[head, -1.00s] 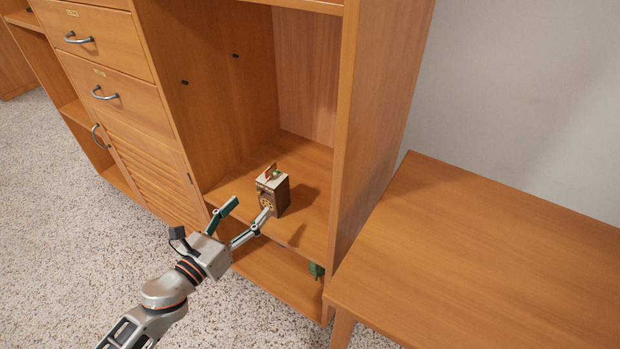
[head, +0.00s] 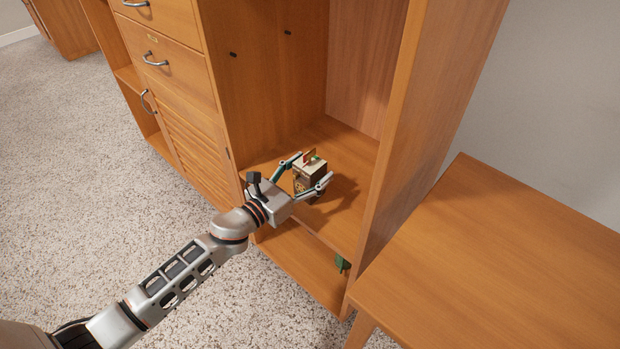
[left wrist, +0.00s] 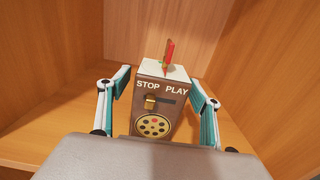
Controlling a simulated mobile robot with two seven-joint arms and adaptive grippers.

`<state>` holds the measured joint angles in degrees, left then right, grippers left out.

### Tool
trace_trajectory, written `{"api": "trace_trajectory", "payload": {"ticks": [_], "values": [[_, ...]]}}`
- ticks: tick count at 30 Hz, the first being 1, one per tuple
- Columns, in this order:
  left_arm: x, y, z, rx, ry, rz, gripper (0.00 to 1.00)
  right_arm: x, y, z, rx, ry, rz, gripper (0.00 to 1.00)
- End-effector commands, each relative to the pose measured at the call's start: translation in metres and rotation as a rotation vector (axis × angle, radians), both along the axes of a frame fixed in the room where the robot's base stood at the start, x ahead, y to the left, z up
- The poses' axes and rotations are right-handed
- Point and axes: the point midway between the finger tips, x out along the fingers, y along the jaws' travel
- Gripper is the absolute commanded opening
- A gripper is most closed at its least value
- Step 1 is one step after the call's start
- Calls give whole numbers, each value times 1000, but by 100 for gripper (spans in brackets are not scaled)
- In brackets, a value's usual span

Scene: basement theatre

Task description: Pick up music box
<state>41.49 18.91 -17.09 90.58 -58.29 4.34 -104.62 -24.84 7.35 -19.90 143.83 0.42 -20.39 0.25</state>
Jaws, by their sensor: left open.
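The music box (head: 309,174) is a small brown box with a pale top, standing upright on the cabinet's open shelf. In the left wrist view the music box (left wrist: 153,103) shows the words STOP and PLAY, a small slider, a round grille, and a red and green piece on top. My left gripper (head: 308,171) is open, with one finger on each side of the box. In the left wrist view the fingers (left wrist: 158,105) stand beside the box, with a gap seeming to show at each side. The box's lower front is partly hidden by my gripper. My right gripper is not in view.
The wooden cabinet's right side panel (head: 425,140) stands close to the right of the box. A wooden table (head: 500,260) is at the right. A green object (head: 342,263) sits in the lower compartment. The shelf (head: 350,205) is bare around the box.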

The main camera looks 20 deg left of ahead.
Motion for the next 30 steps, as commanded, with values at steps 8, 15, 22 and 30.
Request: {"api": "trace_trajectory", "payload": {"ticks": [8, 15, 22, 30], "values": [[0, 0, 0, 0, 0, 0, 38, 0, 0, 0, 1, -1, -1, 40], [0, 0, 2, -1, -2, 0, 13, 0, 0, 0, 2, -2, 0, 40], [1, 0, 6, 0, -4, 0, 13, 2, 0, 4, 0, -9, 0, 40], [3, 1, 44, 3, -19, 0, 13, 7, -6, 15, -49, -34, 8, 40]]}}
